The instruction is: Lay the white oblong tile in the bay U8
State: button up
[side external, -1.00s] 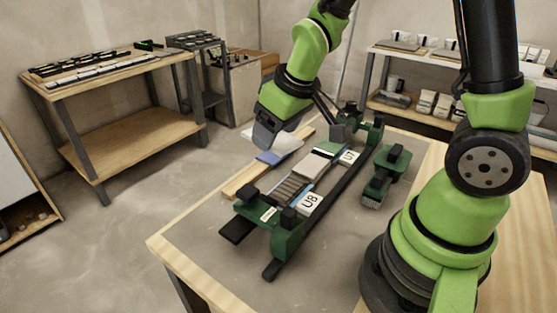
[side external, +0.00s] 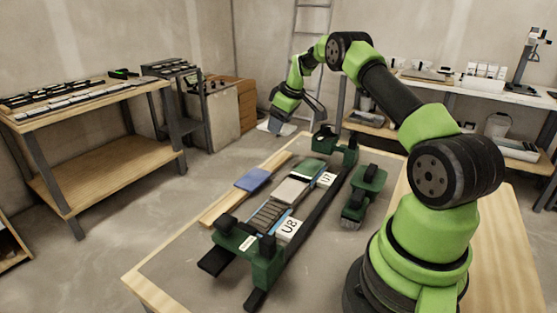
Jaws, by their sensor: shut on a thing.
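My gripper (side external: 283,116) is shut on the white oblong tile (side external: 277,128), whose pale face shows below the jaws. It is held up in the air beyond the table's far left side. The dark fingers partly hide the tile. The bay U8 (side external: 267,214) is the near bay of the green-ended frame, beside the white U8 label (side external: 288,229). Its dark ribbed bed is bare. A pale grey tile (side external: 290,191) lies just beyond it in the frame, and a green tile (side external: 308,168) lies farther along, near the U7 label (side external: 326,179).
A blue tile (side external: 253,180) lies on a wooden strip (side external: 225,205) left of the frame. Green end blocks (side external: 265,265) with dark knobs rise at the frame's ends. A green tool with a dark handle (side external: 363,195) stands right of the frame. The table's near left is clear.

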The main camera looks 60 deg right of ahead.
aim_at(278, 160)
jog(key=shift+d+f, duration=0.2)
jog(key=shift+f, duration=0.2)
notch_tip(278, 160, down, 9)
jog(key=shift+f, duration=0.1)
jog(key=shift+f, duration=0.15)
jog(key=o, duration=0.9)
jog(key=shift+c, duration=0.2)
